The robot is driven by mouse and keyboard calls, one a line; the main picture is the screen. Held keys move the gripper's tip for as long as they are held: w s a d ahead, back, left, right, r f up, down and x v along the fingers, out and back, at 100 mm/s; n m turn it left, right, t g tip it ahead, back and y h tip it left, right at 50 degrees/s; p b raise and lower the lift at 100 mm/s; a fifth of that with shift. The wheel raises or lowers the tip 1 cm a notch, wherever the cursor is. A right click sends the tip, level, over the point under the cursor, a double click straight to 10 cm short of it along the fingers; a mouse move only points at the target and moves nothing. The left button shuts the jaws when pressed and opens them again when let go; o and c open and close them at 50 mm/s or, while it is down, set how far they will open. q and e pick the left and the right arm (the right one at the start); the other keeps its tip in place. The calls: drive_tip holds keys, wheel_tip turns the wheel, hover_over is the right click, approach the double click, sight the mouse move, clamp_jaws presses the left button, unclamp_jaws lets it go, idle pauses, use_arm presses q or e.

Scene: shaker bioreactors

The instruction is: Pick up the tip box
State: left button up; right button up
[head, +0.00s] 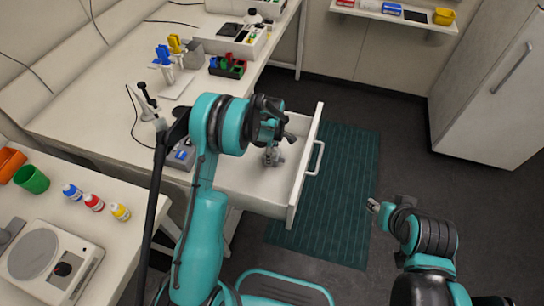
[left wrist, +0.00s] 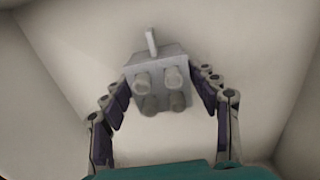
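My left gripper (head: 274,132) reaches down into the open white drawer. In the left wrist view its two fingers (left wrist: 162,80) lie on either side of a grey block (left wrist: 155,68) with several round knobs and a thin upright tab. The fingertips are very close to the block's sides; I cannot tell whether they press on it. The grey block also shows in the head view (head: 273,157), on the drawer floor below the gripper. I cannot tell if it is the tip box. A grey box (head: 194,54) stands on the bench beside the pipettes. My right gripper (head: 374,205) is over the floor, away from the bench.
The drawer's front wall (head: 304,165) and side walls surround the left gripper. On the bench are a pipette stand (head: 178,88), a colored tube rack (head: 227,68) and a small device (head: 181,156). Bottles (head: 93,203) and a white machine (head: 50,258) stand at the lower left. The green mat (head: 345,180) is clear.

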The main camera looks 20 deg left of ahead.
use_arm(q)
drive_tip(key=c, duration=0.6)
drive_tip(key=shift+o, duration=0.2)
drive_tip(key=shift+r, duration=0.1)
